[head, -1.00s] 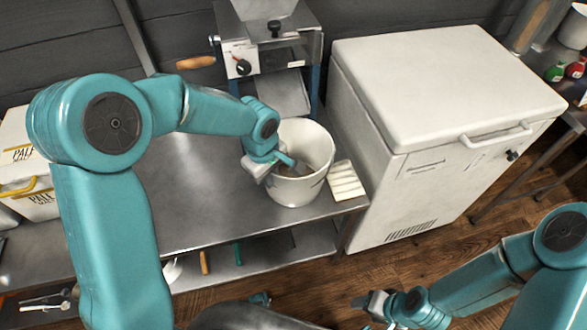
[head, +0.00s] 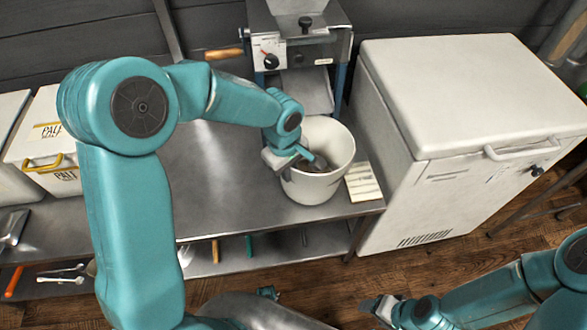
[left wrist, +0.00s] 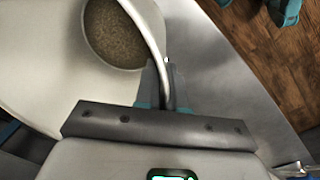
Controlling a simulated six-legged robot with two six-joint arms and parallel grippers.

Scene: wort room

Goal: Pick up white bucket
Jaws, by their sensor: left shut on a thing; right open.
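The white bucket (head: 318,187) stands upright on the steel table under the mill's chute, at the table's right part. My left gripper (head: 312,161) is at the bucket's near left rim, shut on the bucket wall. In the left wrist view the bucket (left wrist: 40,85) fills the upper left, with brown grainy stuff inside, and its rim runs between the fingers of my left gripper (left wrist: 163,90). My right gripper (head: 378,305) is open and empty, low over the floor in front of the table.
The steel table (head: 215,180) is clear left of the bucket. A grain mill (head: 285,50) stands behind it. A white chest freezer (head: 450,100) stands right of the table. Labelled white boxes (head: 45,150) stand at the left.

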